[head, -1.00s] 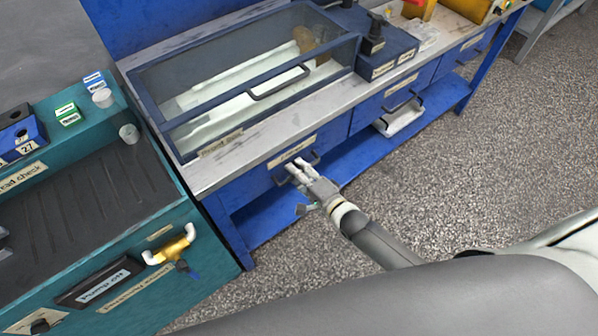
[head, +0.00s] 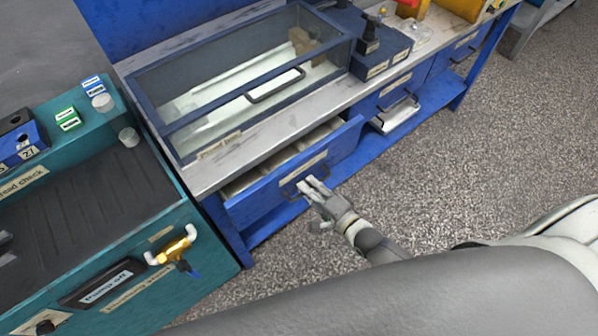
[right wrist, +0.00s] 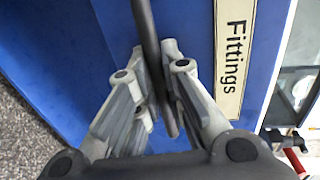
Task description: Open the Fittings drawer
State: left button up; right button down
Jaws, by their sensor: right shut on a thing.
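The Fittings drawer (head: 265,192) is a blue drawer under the left part of the workbench, pulled partly out, with its compartments showing behind the front. Its label reads "Fittings" in the right wrist view (right wrist: 233,55). My right gripper (head: 308,187) is at the drawer's dark bar handle (head: 293,190). In the right wrist view the handle (right wrist: 148,35) runs between the two fingers (right wrist: 163,95), which are shut on it. My left gripper is not in view.
A framed clear-topped box (head: 245,85) labelled "Proof box" stands on the bench above the drawer. A teal bench (head: 185,225) with a brass valve is close on the left. Further right are more drawers (head: 395,88). The speckled floor in front is clear.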

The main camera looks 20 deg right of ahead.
jog(key=f+p+v, duration=0.1)
jog(key=f+v, duration=0.1)
jog(key=v, duration=1.1)
jog(key=shift+s+f+p, duration=0.35)
jog(key=shift+s+p, duration=0.05)
jog(key=shift+s, duration=0.15)
jog(key=shift+d, duration=0.15)
jog(key=c, duration=1.5)
grip_release()
jog(key=v, duration=1.2)
jog(key=shift+f, duration=0.1)
